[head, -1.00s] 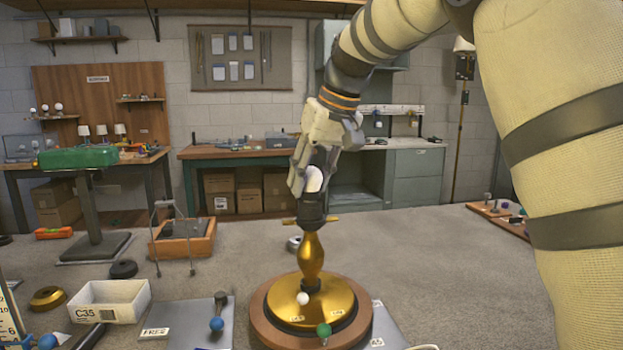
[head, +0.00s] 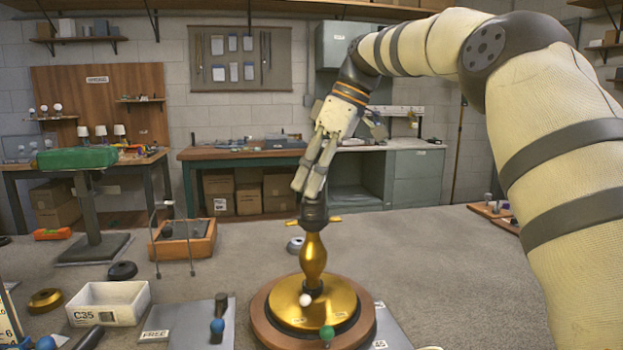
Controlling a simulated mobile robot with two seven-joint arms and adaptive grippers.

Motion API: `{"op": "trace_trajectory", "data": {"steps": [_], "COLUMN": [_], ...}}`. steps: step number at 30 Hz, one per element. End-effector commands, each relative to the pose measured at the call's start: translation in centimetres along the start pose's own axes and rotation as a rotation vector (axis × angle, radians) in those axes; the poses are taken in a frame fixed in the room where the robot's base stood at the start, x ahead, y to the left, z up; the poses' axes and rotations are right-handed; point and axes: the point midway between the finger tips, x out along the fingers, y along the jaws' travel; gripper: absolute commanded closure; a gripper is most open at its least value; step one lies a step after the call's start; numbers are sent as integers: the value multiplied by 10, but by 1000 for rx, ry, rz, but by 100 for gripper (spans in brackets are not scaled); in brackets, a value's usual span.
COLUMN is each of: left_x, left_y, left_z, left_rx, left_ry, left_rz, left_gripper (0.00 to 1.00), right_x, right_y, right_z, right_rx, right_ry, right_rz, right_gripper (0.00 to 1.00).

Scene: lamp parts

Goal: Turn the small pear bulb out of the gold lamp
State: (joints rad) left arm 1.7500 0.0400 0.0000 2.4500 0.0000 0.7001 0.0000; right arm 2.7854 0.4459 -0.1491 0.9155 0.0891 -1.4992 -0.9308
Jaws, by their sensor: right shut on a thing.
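The gold lamp (head: 313,258) stands upright on a round wooden stand on the bench. Its black socket (head: 314,212) tops the gold stem, with a small gold arm out to each side. My right gripper (head: 308,188) reaches down from above, right over the socket, and is shut on the small pear bulb. The fingers hide the bulb almost wholly, so I cannot tell how deep it sits in the socket. My left gripper is not in view.
A white ball (head: 305,300) and a green knob (head: 326,333) are at the lamp's base. A white bin (head: 108,303) marked C35 and a grey pad (head: 180,328) marked FREE lie to the left. A wooden tray (head: 182,246) stands behind. The bench at right is largely clear.

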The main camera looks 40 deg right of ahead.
Motion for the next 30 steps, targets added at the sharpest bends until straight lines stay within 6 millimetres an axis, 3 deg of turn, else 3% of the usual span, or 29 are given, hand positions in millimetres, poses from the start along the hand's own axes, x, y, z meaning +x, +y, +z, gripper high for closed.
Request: {"op": "trace_trajectory", "data": {"steps": [18, 27, 28, 30], "left_x": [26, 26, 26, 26], "left_y": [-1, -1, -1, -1], "left_z": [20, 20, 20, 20], "left_rx": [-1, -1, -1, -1], "left_ry": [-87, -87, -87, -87], "left_rz": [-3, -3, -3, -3], "left_gripper": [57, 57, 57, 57], "right_x": [4, 2, 2, 2], "right_y": [2, 0, 0, 0], "right_z": [-1, 0, 0, 0], "right_rx": [-349, -373, -373, -373], "right_ry": [-54, -56, -56, -56], "right_rz": [-148, -159, -159, -158], "right_gripper": [87, 87, 62, 52]}}
